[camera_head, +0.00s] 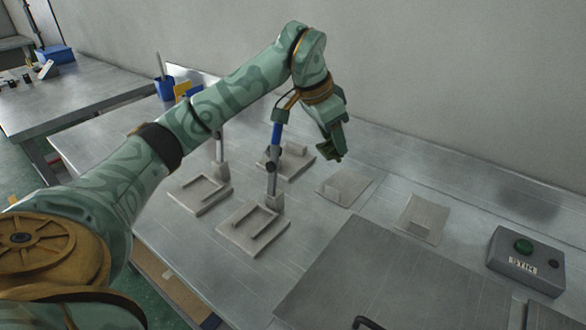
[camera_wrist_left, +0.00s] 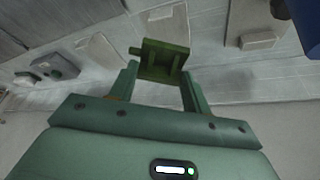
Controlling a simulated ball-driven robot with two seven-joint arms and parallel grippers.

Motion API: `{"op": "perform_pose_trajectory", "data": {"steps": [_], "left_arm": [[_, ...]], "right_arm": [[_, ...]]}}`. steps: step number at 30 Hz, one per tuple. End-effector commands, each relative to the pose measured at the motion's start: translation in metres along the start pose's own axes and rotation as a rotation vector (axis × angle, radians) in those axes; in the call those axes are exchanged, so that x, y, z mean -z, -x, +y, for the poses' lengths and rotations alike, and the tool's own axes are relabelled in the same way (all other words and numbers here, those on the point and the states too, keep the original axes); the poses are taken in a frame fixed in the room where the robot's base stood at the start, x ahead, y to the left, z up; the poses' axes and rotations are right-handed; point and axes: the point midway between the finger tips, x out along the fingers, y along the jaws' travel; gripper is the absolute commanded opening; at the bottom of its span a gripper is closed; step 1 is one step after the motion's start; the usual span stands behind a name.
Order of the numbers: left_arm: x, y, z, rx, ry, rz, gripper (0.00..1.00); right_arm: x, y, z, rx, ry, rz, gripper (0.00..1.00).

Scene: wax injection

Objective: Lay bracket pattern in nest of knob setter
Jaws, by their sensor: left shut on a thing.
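My left gripper (camera_head: 334,140) hangs above the back of the metal bench, its arm coming in from the left. It is shut on a green bracket pattern (camera_wrist_left: 165,60), seen between the fingers in the left wrist view. In the head view the pattern is small and hard to tell from the green gripper. Two pale plates with raised L-shaped rails, a front one (camera_head: 240,236) and a rear left one (camera_head: 190,200), stand left of the gripper, each with an upright post. The front post has a blue upper part (camera_head: 277,134). I cannot tell which fixture is the knob setter. My right gripper is not in view.
Pale plates with small blocks lie behind the posts (camera_head: 306,163), below the gripper (camera_head: 360,190) and further right (camera_head: 432,222). A grey box (camera_head: 520,277) with a green button stands at right. A large flat metal panel (camera_head: 385,290) fills the front. A blue cup (camera_head: 164,90) is at left.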

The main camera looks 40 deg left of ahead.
Motion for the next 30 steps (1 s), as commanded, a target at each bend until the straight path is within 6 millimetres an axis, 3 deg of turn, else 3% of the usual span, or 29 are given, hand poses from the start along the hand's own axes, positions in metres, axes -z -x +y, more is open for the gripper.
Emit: {"op": "perform_pose_trajectory", "data": {"steps": [1,5,9,13,18,22,30], "left_arm": [[0.004,0.003,-0.021,0.023,0.057,0.0,0.23],[0.005,0.01,-0.073,0.08,0.193,0.001,0.23],[-0.008,0.007,-0.128,0.143,0.344,0.0,0.23],[-0.026,0.001,-0.164,0.186,0.448,0.0,0.23],[-0.044,-0.024,-0.179,0.205,0.492,-0.004,0.23],[-0.055,-0.051,-0.18,0.205,0.493,-0.006,0.23],[-0.066,-0.076,-0.179,0.205,0.492,-0.002,0.23]], "right_arm": [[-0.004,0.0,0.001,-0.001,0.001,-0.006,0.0],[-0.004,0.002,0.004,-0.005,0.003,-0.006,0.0],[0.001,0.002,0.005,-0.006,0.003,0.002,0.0],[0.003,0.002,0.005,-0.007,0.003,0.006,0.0],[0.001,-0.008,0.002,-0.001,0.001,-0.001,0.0],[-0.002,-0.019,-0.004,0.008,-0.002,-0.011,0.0],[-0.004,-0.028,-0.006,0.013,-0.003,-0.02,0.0]]}}
